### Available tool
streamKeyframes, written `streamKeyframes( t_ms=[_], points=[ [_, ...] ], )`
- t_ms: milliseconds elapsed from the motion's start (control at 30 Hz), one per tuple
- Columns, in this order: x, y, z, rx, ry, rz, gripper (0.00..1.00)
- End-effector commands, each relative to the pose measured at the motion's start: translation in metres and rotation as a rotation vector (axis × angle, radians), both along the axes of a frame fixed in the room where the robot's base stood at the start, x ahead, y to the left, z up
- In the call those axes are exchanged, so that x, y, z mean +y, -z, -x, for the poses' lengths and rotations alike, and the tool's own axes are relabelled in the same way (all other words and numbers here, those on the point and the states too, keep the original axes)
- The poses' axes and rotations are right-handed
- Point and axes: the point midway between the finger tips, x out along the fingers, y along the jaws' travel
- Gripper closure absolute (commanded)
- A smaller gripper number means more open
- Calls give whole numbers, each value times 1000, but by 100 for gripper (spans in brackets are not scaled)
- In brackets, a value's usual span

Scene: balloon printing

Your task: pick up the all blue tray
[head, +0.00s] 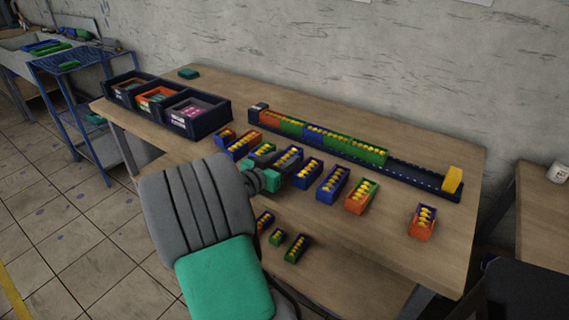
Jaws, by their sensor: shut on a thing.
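My gripper (274,174), teal and dark grey, is at the row of small trays on the wooden table. It is shut on the near end of a blue tray (289,156) with yellow pieces in it. My gripper hides part of that end, and I cannot tell whether the tray is off the table.
A green-sided tray (262,151) is close on the left. An orange-and-green tray (361,197) and an orange one (422,222) stand right. Behind runs a long dark rail (408,176) with trays. Dark bins (198,116) are at the left. Small trays lie near the front edge.

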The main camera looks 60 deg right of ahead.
Motion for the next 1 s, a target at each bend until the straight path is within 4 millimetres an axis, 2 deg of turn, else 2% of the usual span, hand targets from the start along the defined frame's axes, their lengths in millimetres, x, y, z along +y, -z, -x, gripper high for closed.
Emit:
streamKeyframes(
  t_ms=[33,167,433,567,733,933,1000],
  points=[
    [0,0,0,0,0,0,89],
    [0,0,0,0,0,0,100],
    [0,-2,0,-1,0,1,100],
    [0,-11,0,-4,1,3,100],
    [4,-41,3,-5,1,5,100],
    [42,-97,30,-10,-1,7,100],
    [60,-104,43,-7,-3,4,100]
  ],
)
